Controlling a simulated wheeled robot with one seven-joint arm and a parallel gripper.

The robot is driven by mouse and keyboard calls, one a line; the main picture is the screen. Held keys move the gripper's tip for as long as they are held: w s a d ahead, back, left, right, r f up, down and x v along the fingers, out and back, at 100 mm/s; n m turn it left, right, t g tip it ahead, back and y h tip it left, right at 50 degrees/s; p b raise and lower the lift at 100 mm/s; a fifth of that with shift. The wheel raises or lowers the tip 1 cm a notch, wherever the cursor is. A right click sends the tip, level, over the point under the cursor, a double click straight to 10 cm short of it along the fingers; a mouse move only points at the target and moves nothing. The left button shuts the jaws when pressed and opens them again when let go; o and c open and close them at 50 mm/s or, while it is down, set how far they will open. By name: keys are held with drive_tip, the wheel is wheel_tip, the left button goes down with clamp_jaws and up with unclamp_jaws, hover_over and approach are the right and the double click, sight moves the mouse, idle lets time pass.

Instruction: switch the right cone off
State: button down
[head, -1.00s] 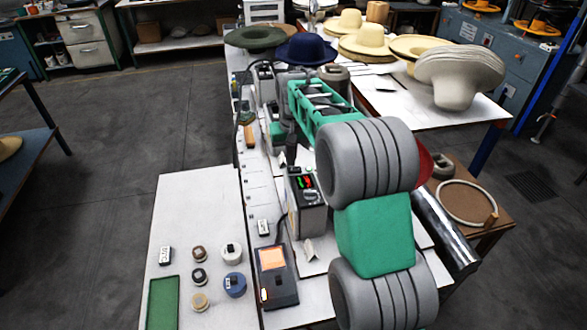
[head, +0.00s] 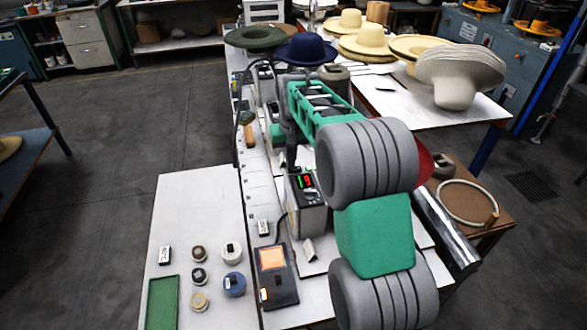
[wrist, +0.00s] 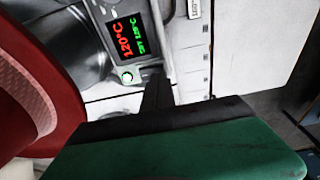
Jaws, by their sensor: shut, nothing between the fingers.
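A grey control box (head: 307,208) stands on the bench, left of my arm. In the wrist view its face (wrist: 105,12) carries a dark display (wrist: 128,38) with red "120°C" and green digits. Below the display is a round button (wrist: 126,75) with a green glow.
A side table (head: 195,185) holds several small round pots and a green tray (head: 162,304). Hats (head: 305,50) stand at the back. A metal cylinder (head: 446,230) lies right of my arm.

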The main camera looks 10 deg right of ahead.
drive_tip(key=shift+f, duration=0.55)
wheel_tip(320, 180, up, 7)
drive_tip(key=p, duration=0.4)
drive_tip(key=shift+p, duration=0.35)
drive_tip(key=s+r, duration=0.6)
drive_tip(key=s, duration=0.1)
drive_tip(key=s+f+t, duration=0.2)
drive_tip(key=s, duration=2)
drive_tip(key=shift+t, duration=0.4)
